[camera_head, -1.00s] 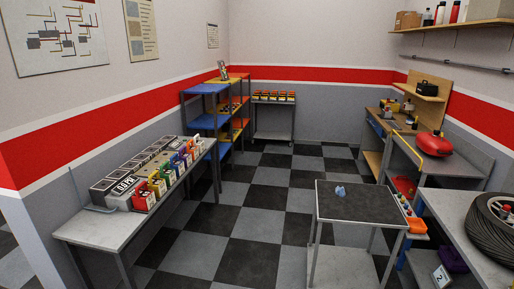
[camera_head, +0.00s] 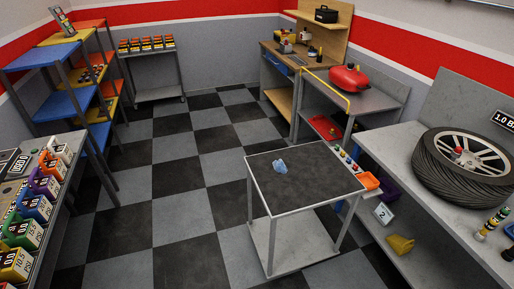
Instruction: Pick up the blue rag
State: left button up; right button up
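A small crumpled light-blue rag (camera_head: 280,166) lies on the dark top of a small table (camera_head: 318,184) in the middle of the room, nearer the far left part of that top. Nothing covers the rag. Neither of my grippers shows in the head view.
A bench with a wheel and tyre (camera_head: 466,166) stands at the right. A shelf rack (camera_head: 62,92) and a bench with coloured devices (camera_head: 32,205) stand at the left. A red tank (camera_head: 350,80) sits on a far bench. Checkered floor (camera_head: 170,200) left of the small table is clear.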

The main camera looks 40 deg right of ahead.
aim_at(278, 166)
jog(key=i, duration=2.55)
jog(key=z, duration=1.9)
